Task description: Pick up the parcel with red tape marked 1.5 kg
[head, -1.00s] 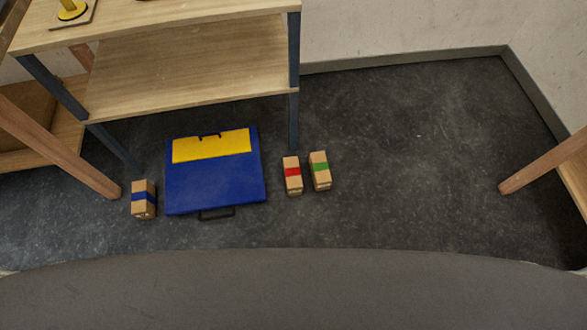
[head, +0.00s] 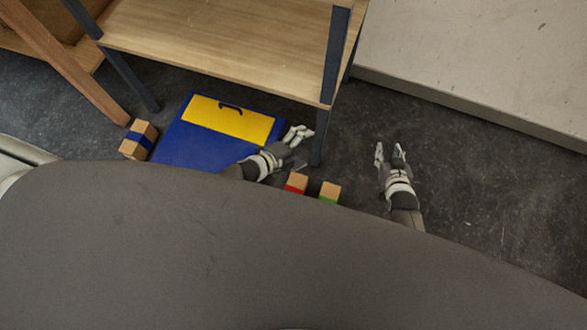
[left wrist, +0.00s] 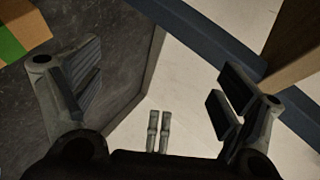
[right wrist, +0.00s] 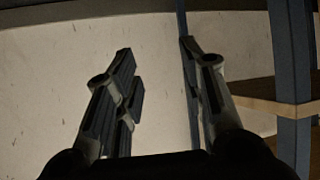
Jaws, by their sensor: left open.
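The parcel with red tape (head: 296,183) stands on the dark floor in the head view. Its lower part is hidden behind my own body, and no weight mark is readable. My left gripper (head: 298,137) is open and empty, just beyond this parcel, between the blue case and the shelf leg. In the left wrist view its fingers (left wrist: 158,85) are wide apart with nothing between them. My right gripper (head: 390,153) is open and empty to the right of the parcels. Its fingers (right wrist: 158,60) are also apart in the right wrist view.
A parcel with green tape (head: 330,190) stands just right of the red one; a green-taped box (left wrist: 22,32) shows in the left wrist view. The blue and yellow case (head: 190,147) and blue-taped parcel (head: 139,140) lie left. A shelf leg (head: 320,140) stands close by.

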